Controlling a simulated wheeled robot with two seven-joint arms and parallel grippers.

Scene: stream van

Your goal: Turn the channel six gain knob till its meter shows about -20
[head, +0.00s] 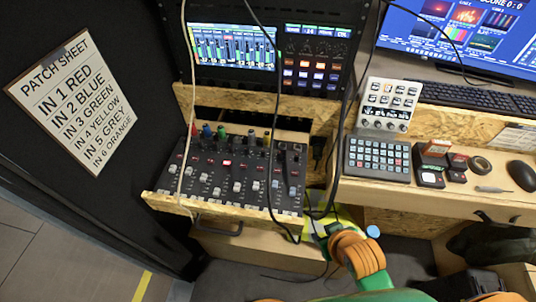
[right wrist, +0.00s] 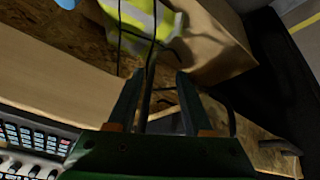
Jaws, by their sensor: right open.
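The mixer (head: 232,178) stands on a wooden shelf in the head view, with coloured plugs along its back edge and white faders at its front. Its gain knobs are too small to tell apart, so I cannot pick out channel six. The meter screen (head: 233,47) above it shows a row of level bars; their numbers are unreadable. My right gripper (right wrist: 160,76) is open in the right wrist view, with a dark cable passing behind or between its fingers and nothing held. My right arm shows low in the head view, in front of and right of the mixer. My left gripper is not seen.
Dark cables and a pale cable (head: 188,100) hang across the mixer area. A hi-vis vest (right wrist: 150,18) lies below the desk. A button pad (head: 377,160) and mouse (head: 522,176) sit on the right desk. A patch sheet (head: 70,103) hangs at left.

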